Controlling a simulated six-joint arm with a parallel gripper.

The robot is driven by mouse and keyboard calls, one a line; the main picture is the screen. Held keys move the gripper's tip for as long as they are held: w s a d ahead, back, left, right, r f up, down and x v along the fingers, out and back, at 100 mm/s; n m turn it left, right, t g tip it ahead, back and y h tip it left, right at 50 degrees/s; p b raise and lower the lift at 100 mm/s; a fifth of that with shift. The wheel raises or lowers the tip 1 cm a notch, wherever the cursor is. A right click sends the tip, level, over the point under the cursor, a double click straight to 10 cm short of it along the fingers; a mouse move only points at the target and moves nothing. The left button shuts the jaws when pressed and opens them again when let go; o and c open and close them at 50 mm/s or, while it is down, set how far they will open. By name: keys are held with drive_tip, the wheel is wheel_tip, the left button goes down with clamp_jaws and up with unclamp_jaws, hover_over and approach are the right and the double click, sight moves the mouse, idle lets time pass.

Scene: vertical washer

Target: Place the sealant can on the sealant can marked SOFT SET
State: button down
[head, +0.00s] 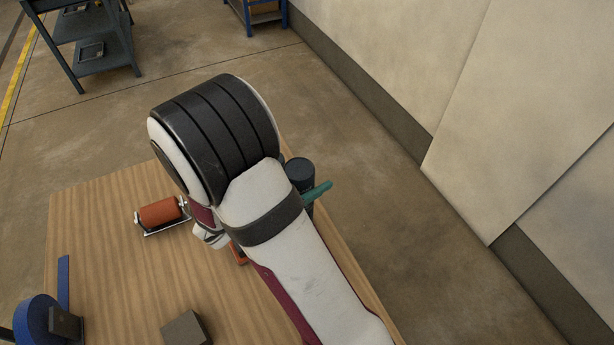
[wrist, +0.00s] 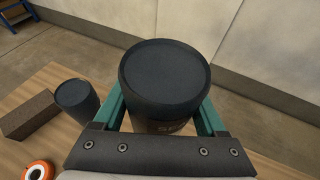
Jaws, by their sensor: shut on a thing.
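My gripper (wrist: 162,102) is shut on a dark sealant can (wrist: 165,78), with one green finger on each side. The can looks upright, its round lid facing the wrist camera; part of a printed label shows on its near side, too cut off to read. In the head view the held can (head: 299,171) shows just right of my arm, beside a green finger (head: 318,191). A second dark can (wrist: 76,97) stands on the table to the left in the wrist view, apart from the held can. Its marking is not visible, and my arm appears to hide it in the head view.
A dark brown block (wrist: 28,115) lies beside the second can. The wooden table (head: 110,265) also holds an orange roller (head: 160,212), a blue tape dispenser (head: 36,320) and a grey block (head: 186,329). A pale wall (wrist: 250,45) stands beyond the table.

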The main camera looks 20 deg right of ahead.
drive_tip(key=shift+f, duration=0.1)
unclamp_jaws()
drive_tip(key=shift+a+r, duration=0.25)
drive_tip(key=v, duration=1.1)
drive_tip(key=shift+s+a, duration=0.2)
